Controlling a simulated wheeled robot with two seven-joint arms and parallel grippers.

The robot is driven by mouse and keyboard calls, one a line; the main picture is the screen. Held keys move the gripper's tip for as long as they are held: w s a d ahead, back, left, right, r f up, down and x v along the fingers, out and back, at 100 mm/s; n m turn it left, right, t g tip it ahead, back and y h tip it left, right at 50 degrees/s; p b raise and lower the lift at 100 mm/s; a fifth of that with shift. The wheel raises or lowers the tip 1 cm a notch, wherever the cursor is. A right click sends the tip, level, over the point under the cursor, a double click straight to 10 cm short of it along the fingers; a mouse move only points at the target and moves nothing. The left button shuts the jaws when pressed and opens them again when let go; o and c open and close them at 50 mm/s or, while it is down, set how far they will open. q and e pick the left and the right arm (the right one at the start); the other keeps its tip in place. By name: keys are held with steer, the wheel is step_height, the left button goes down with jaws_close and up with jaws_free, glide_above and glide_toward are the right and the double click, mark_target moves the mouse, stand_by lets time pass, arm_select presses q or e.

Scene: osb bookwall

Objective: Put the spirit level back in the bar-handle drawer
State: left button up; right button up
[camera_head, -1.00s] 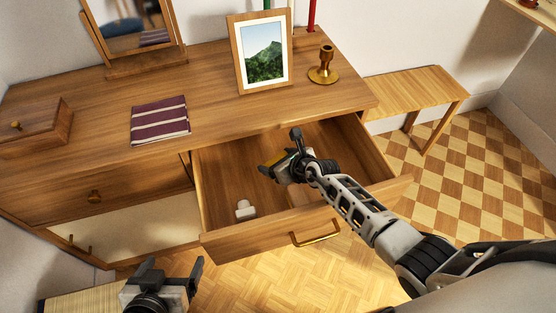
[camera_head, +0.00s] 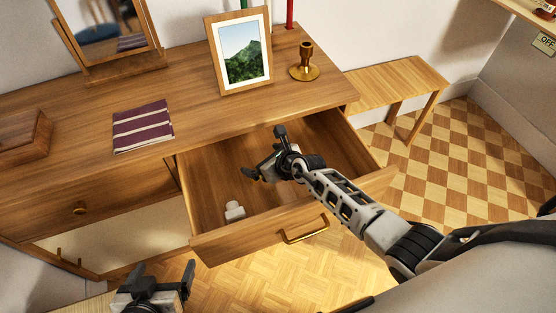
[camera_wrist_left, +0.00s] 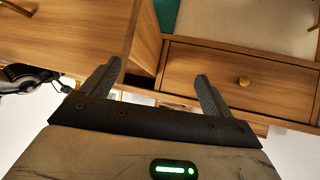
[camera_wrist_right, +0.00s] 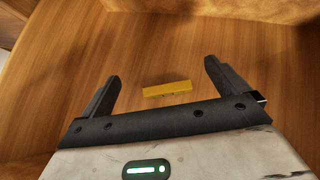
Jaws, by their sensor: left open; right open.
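The spirit level (camera_wrist_right: 167,89), a small yellow bar, lies on the wooden floor of the open drawer in the right wrist view. It shows between the spread fingers of my right gripper (camera_wrist_right: 163,72), which is open and empty. In the head view my right gripper (camera_head: 264,156) is inside the bar-handle drawer (camera_head: 262,235), and the level is largely hidden by the hand. The drawer is pulled out, with its brass bar handle (camera_head: 305,232) on the front. My left gripper (camera_head: 158,273) is open and empty, low in front of the dresser's left part.
A small white object (camera_head: 234,210) is in the drawer's front left corner. On the dresser top are a folded striped cloth (camera_head: 143,125), a framed picture (camera_head: 240,55), a brass candlestick (camera_head: 305,63) and a mirror (camera_head: 108,35). A bench (camera_head: 400,85) stands at right.

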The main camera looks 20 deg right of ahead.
steer(key=p+v, duration=0.3)
steer(key=v, duration=0.9)
steer(key=shift+f, duration=0.15)
